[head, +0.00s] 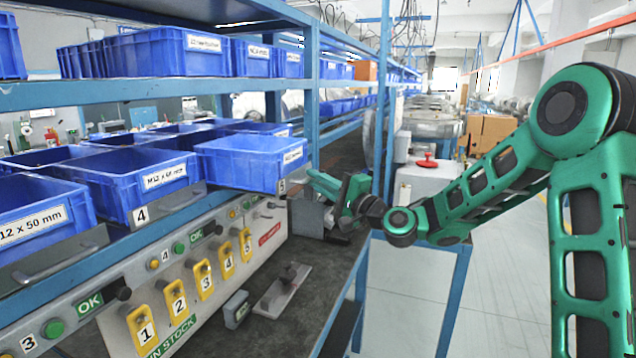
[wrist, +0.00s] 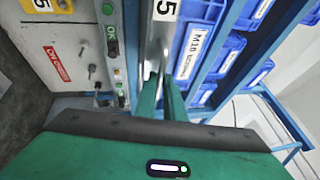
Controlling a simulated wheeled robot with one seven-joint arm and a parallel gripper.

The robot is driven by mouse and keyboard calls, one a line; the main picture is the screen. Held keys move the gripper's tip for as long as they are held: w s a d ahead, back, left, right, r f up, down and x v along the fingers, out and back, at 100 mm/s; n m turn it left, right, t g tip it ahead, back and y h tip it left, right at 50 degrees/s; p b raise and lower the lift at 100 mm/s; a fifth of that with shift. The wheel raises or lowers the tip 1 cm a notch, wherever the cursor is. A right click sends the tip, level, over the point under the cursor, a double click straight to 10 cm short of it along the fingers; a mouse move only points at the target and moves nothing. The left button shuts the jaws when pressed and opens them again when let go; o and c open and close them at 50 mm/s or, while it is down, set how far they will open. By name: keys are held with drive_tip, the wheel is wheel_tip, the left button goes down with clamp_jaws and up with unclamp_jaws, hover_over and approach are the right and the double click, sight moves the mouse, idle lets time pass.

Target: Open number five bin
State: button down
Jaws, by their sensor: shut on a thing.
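The number five bin (head: 240,162) is a blue open-topped bin on the middle shelf, right of the number 4 bin (head: 150,185). Its white label starts with M10, and a 5 tag (head: 282,186) sits low on its front. The bin also shows in the wrist view (wrist: 183,78), beside the 5 tag (wrist: 166,10). My gripper (head: 314,180) is at the front of this bin. In the wrist view, my gripper (wrist: 162,92) is shut on the bin's metal handle (wrist: 154,55). The fingers partly hide the handle. I cannot tell how far out the bin stands.
Numbered yellow tags (head: 140,330), buttons and switches line the panel below the shelf. More blue bins (head: 205,55) stand on the upper shelf. A blue upright post (head: 384,100) stands behind my gripper. The floor (head: 500,290) at right is clear.

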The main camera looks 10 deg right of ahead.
drive_tip(key=shift+s+a+f, duration=0.1)
drive_tip(key=shift+f, duration=0.2)
drive_tip(key=c, duration=1.8)
unclamp_jaws()
drive_tip(key=shift+c, duration=0.2)
drive_tip(key=shift+r, duration=0.1)
drive_tip(key=v, duration=1)
drive_tip(key=shift+d, duration=0.35)
drive_tip(key=shift+s, duration=0.1)
